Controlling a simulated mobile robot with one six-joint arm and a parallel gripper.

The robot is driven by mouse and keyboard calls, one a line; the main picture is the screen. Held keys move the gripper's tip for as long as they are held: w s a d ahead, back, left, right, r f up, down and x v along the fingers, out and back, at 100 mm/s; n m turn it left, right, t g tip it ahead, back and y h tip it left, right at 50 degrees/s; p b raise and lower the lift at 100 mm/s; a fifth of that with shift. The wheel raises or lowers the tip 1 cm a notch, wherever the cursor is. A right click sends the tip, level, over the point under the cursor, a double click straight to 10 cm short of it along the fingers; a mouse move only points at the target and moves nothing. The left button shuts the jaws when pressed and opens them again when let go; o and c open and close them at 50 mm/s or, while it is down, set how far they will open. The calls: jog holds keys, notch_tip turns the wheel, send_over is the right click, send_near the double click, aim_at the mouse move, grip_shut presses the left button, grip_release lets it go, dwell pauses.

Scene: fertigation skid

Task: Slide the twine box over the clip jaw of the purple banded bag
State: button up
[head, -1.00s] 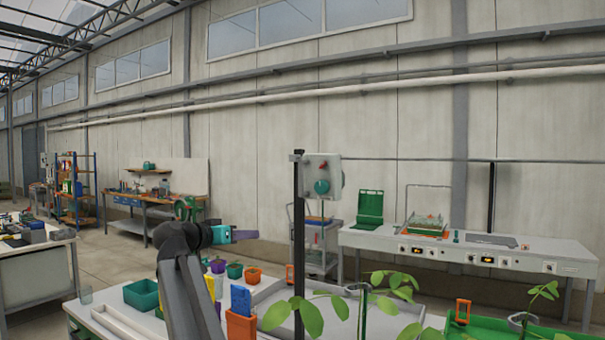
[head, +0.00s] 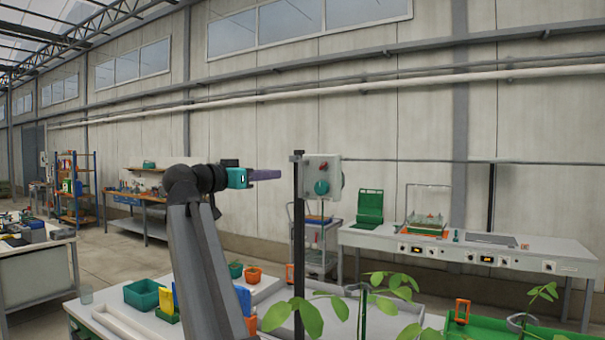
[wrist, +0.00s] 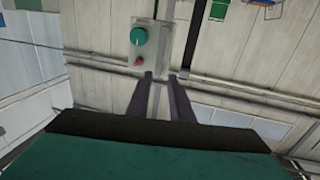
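My gripper (head: 280,174) is held up in the air in the head view, pointing right, left of the dark post. In the wrist view its two dark fingers (wrist: 161,76) stand apart with a gap between them and nothing in it. The wall and a grey control box show behind the fingertips. I cannot make out the twine box, the purple banded bag or its clip jaw in either view. My arm hides part of the near bench.
The near bench holds a green bin (head: 141,294), a yellow item (head: 166,301), a blue item (head: 243,299), a green pot (head: 235,270) and an orange pot (head: 253,274). A dark post (head: 298,220) and leafy seedlings (head: 305,317) stand right of my arm. A control box (head: 321,176) hangs beyond.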

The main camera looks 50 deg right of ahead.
jog(key=p, duration=0.4)
send_over(301, 193)
jog(key=shift+w+d, duration=0.25)
jog(key=shift+w, duration=0.1)
jog(key=shift+c, duration=0.3)
grip_shut()
